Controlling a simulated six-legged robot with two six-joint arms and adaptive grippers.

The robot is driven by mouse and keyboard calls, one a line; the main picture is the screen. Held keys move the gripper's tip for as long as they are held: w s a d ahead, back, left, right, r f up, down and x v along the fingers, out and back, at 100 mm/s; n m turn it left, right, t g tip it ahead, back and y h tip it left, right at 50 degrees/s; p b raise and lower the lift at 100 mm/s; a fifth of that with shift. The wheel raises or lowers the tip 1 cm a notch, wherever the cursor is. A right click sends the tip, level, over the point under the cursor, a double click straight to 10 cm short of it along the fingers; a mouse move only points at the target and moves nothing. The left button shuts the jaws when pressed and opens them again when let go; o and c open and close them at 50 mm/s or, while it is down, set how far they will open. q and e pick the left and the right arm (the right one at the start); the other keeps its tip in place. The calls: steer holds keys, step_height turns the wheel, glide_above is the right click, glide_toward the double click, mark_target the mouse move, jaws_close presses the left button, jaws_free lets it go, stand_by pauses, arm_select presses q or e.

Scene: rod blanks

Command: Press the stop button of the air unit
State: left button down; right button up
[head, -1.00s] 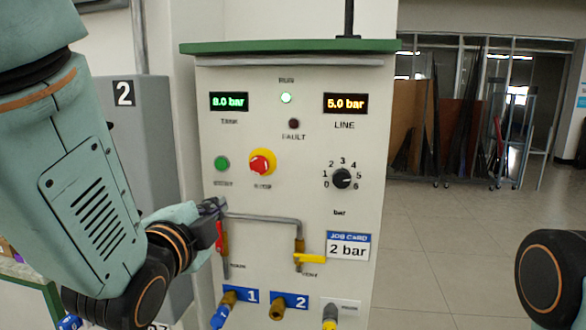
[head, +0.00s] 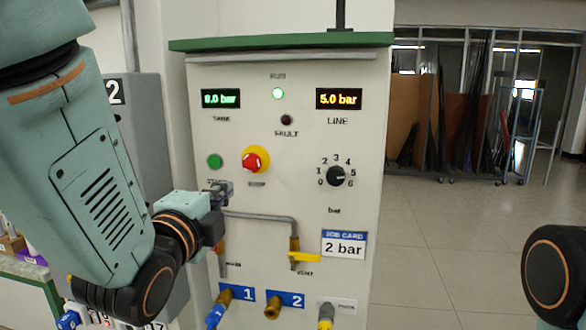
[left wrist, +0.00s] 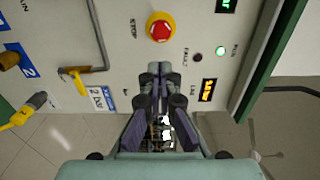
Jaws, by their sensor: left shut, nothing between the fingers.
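The air unit (head: 345,225) is a pale upright panel with a green top. Its stop button (head: 250,163), a red mushroom head on a yellow collar, sits left of the panel's middle. It also shows at the top of the left wrist view (left wrist: 160,29). My left gripper (head: 222,188) is shut and empty, below and a little left of the stop button in the head view. In the left wrist view its fingertips (left wrist: 154,70) lie just below the button in the picture; whether they touch the panel I cannot tell. My right gripper is out of view.
A green button (head: 214,161) is left of the stop button. The RUN lamp (head: 278,93) glows green; the FAULT lamp is dark. The displays read 8.0 and 5.0 bar. A black dial (head: 337,176) is at right. A grey pipe (head: 262,218) and yellow handle (head: 304,257) are below.

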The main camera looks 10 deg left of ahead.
arm_select(q)
steer(key=p, duration=0.1)
glide_toward(251, 165)
steer(key=w+p, duration=0.1)
steer(key=w, duration=0.4)
steer(key=shift+w+r+p, duration=0.15)
steer(key=shift+w+p, duration=0.1)
steer(key=shift+p, duration=0.1)
steer(key=shift+w+a, duration=0.25)
steer(key=shift+w, duration=0.2)
steer(key=shift+w+d, duration=0.1)
steer(key=shift+w, duration=0.2)
steer(key=shift+d, duration=0.3)
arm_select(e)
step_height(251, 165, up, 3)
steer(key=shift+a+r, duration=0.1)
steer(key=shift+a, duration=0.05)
arm_select(q)
steer(key=shift+a, duration=0.1)
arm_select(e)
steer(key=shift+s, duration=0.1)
